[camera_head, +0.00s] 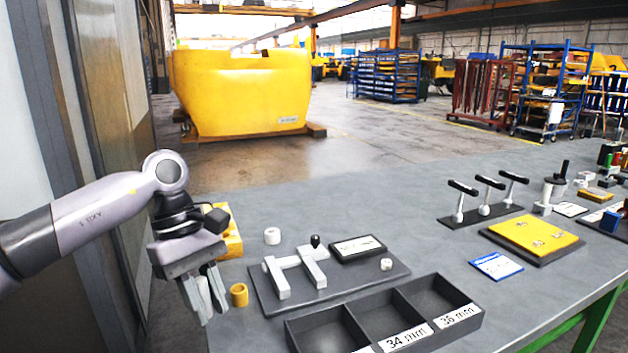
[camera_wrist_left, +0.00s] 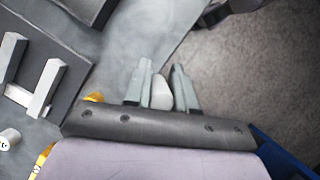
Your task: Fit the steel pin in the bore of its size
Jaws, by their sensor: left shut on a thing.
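My left gripper (camera_head: 207,312) points down at the left edge of the table. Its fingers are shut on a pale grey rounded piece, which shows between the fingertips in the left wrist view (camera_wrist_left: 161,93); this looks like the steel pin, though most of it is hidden. I cannot make out which bore fits the pin. My right gripper is not in view.
A black divided tray (camera_head: 480,315) with 34 mm and 36 mm labels stands in front. Farther right are a handle rack (camera_head: 480,215) and a yellow plate (camera_head: 535,233).

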